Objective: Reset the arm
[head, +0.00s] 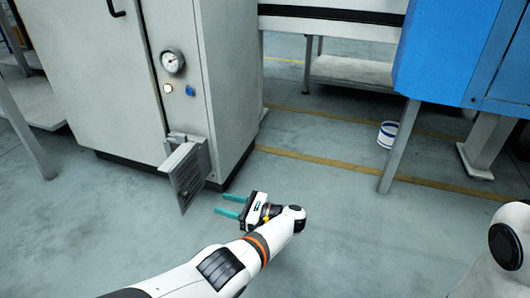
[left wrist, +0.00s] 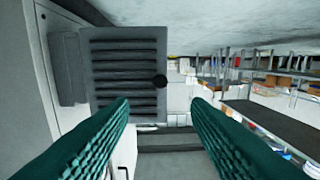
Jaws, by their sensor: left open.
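My left gripper (head: 230,206) is open and empty, its two green fingers apart and pointing left in the head view. The green fingers also frame the lower part of the left wrist view (left wrist: 160,125).
The grey cabinet (head: 100,70) carries a gauge (head: 172,62) and a yellow and a blue button. A blue machine (head: 450,50) stands at the right on grey legs. A white bucket (head: 387,134) is on the floor near it. The floor around my left gripper is clear.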

